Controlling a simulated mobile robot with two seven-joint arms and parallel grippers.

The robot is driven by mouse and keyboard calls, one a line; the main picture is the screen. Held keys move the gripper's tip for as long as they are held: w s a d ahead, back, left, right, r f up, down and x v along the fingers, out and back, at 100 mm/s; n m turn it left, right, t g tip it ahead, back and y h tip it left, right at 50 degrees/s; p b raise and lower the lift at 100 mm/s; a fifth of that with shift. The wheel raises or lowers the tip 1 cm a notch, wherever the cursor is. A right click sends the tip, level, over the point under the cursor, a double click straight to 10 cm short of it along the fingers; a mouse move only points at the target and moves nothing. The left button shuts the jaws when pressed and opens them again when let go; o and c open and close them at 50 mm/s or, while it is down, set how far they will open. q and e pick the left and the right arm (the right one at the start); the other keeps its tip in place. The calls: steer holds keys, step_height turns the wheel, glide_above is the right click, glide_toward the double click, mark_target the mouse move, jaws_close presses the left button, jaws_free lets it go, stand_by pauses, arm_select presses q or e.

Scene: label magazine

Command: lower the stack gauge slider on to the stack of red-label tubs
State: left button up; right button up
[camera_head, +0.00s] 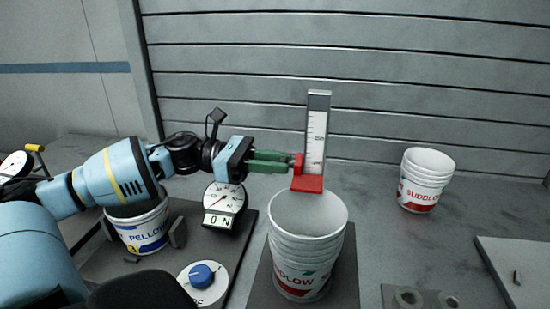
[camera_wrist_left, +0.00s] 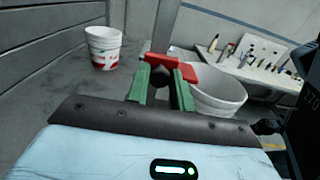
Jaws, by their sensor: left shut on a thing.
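The stack of red-label tubs (camera_head: 302,262) stands upright on a dark plate at the centre front, open end up. Behind it rises the stack gauge's upright metal scale (camera_head: 316,135). The red stack gauge slider (camera_head: 308,183) sits low on the scale, its flat plate overlapping the stack's back rim in the head view; I cannot tell whether they touch. My left gripper (camera_head: 293,163) reaches in from the left, its green fingers shut on the slider. The wrist view also shows the slider (camera_wrist_left: 175,68) between the fingers, with the stack (camera_wrist_left: 218,98) just beyond. My right gripper is not in view.
A smaller red-label stack (camera_head: 425,180) stands at the right. A slatted wall (camera_head: 400,80) closes the back. The counter between the two red-label stacks is clear.

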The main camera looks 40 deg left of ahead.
arm_select(q)
steer(key=o, duration=0.7)
steer(key=shift+o, duration=0.2)
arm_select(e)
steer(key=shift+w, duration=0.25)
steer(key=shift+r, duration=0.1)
arm_select(q)
steer(key=p+v, duration=0.1)
steer(key=v, duration=0.5)
steer(key=shift+a+p, duration=0.25)
steer(key=shift+p, duration=0.05)
steer(key=shift+s+a, duration=0.45)
steer(key=shift+a, duration=0.1)
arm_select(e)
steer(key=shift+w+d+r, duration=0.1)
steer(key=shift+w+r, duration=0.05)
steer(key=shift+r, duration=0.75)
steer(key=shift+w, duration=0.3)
